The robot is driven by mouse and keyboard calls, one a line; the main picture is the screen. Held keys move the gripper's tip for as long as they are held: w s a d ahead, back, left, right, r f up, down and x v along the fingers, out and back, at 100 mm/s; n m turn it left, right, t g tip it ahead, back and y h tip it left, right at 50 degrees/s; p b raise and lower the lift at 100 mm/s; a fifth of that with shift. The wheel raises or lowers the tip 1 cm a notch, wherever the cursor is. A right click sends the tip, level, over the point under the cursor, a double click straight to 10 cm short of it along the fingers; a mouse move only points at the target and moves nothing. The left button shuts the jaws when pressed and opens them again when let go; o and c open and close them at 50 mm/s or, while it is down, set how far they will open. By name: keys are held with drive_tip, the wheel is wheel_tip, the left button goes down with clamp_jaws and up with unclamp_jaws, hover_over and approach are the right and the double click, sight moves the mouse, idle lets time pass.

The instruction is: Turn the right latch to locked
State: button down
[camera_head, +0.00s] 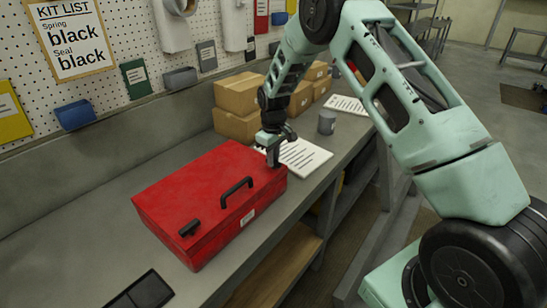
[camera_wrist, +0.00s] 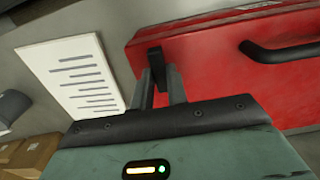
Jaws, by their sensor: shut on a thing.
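A red case (camera_head: 200,185) lies shut on the grey bench and shows in the wrist view (camera_wrist: 215,45). The black right latch (camera_wrist: 155,56) is at one end of the case front, beside the black handle (camera_wrist: 283,52). My gripper (camera_wrist: 161,82) has its two fingers around this latch, shut on it. In the head view my gripper (camera_head: 272,156) comes down at the case's right front corner and mostly hides the right latch. The left latch (camera_head: 189,229) is in plain view at the other end. The right latch's exact turn angle is hard to tell.
A printed white sheet (camera_head: 303,158) lies just beyond the case. A grey cup (camera_head: 326,122) and cardboard boxes (camera_head: 238,94) stand further back. A dark flat tablet-like thing (camera_head: 142,290) lies near the front. A pegboard wall with bins runs along the left.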

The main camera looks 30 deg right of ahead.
drive_tip(key=shift+s+d+m+b, duration=0.15)
drive_tip(key=shift+d+m+b, duration=0.1)
drive_tip(key=shift+m+b, duration=0.05)
drive_tip(key=m+b, duration=0.2)
drive_tip(key=shift+f+m, duration=0.15)
drive_tip(key=shift+m, duration=0.25)
drive_tip(key=m+b, duration=0.2)
drive_tip(key=m, duration=0.3)
drive_tip(key=m+b, duration=0.1)
drive_tip(key=m, duration=0.4)
drive_tip(key=shift+m, duration=2.2)
drive_tip(key=shift+r, duration=0.2)
drive_tip(key=c, duration=1.4)
unclamp_jaws()
drive_tip(key=shift+a, duration=0.1)
drive_tip(key=shift+r, duration=0.1)
